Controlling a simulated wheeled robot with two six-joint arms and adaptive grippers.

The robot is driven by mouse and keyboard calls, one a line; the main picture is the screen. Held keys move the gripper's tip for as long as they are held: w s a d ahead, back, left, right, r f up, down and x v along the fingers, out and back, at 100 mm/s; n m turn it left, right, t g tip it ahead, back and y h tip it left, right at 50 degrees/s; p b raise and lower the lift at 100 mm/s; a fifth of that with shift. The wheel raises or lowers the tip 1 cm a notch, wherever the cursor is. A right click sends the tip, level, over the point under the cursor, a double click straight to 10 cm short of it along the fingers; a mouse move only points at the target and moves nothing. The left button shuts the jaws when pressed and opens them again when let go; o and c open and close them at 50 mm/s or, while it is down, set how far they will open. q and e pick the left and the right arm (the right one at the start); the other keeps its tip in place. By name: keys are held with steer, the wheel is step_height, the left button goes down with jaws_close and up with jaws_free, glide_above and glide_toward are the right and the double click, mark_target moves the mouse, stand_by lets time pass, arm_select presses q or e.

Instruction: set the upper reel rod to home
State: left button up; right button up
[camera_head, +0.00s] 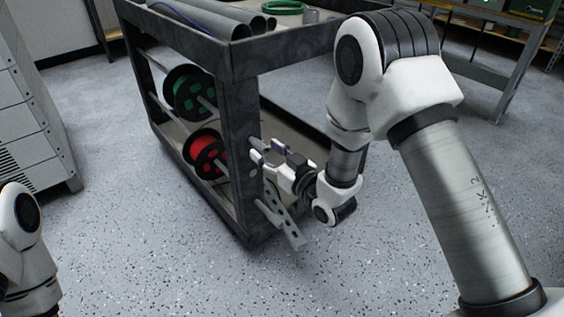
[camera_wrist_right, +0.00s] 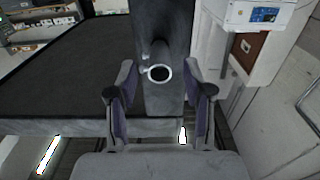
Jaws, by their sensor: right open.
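The upper reel rod (camera_head: 207,103) runs through the green reel (camera_head: 190,93) on the side of the dark cart. A lower rod carries the red reel (camera_head: 205,152) beneath it. My right gripper (camera_head: 265,149) is open at the outer face of the cart's near corner post. In the right wrist view, a round, hollow rod end (camera_wrist_right: 160,73) sticks out of the post between the two open fingers (camera_wrist_right: 160,95), with gaps on both sides. It looks like the upper rod's end, but the post hides where it joins. My left gripper is out of view.
The cart's corner post (camera_head: 240,130) stands close to my right gripper. A perforated metal strip (camera_head: 279,217) juts out below it. The floor in front is clear.

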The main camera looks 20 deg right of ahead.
steer(key=v, duration=0.8)
steer(key=shift+s, duration=0.2)
